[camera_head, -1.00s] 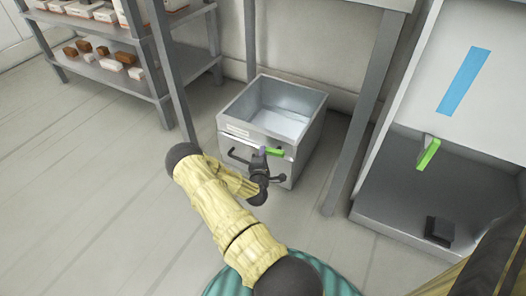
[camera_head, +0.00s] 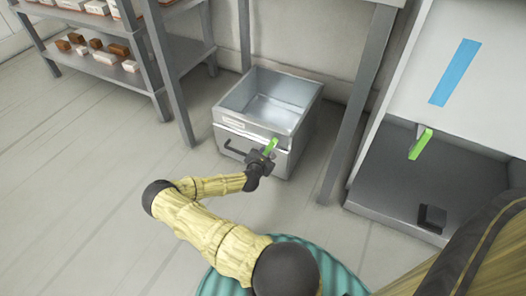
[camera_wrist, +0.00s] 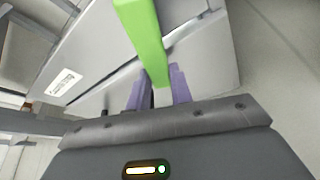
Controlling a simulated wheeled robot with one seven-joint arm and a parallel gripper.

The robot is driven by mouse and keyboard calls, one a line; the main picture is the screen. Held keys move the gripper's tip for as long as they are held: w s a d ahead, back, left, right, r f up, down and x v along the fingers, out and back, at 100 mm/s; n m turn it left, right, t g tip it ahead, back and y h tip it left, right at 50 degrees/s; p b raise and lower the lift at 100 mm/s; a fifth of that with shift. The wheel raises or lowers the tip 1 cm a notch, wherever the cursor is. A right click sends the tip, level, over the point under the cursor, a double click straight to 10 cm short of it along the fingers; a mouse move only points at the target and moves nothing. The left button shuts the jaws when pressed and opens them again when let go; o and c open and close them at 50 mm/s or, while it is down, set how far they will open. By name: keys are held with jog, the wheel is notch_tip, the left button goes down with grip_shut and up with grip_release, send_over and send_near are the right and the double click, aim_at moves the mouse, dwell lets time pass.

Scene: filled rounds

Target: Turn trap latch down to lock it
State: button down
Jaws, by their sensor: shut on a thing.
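The trap is an open-topped grey metal box (camera_head: 223,113) on the floor, with a dark bar handle (camera_head: 236,152) on its front. The green trap latch (camera_head: 270,147) is at the right part of that front, slanting up and right from my gripper (camera_head: 262,156). In the wrist view, the green latch (camera_wrist: 146,35) runs down from the top edge, and its near end sits between the purple fingertips of my gripper (camera_wrist: 158,88). The fingers are closed on that end. The latch's pivot is hidden.
A second green handle (camera_head: 421,144) is on the white unit at the right, above a grey tray area holding a dark block (camera_head: 432,217). A shelf rack (camera_head: 118,78) with brown and white items stands at the left. Table legs stand behind the box. Floor at the left is clear.

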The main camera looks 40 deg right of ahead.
jog(key=n, duration=0.1)
jog(key=s+n+g, duration=0.1)
jog(key=n+g, duration=0.1)
jog(key=shift+s+d+f+h+p, duration=0.25)
jog(key=shift+s+d+h+p, duration=0.05)
jog(key=shift+s, duration=0.1)
dwell(0.4)
jog(key=c, duration=1.2)
grip_release()
jog(key=shift+c, duration=0.2)
notch_tip(320, 180, up, 10)
jog(key=p, duration=0.6)
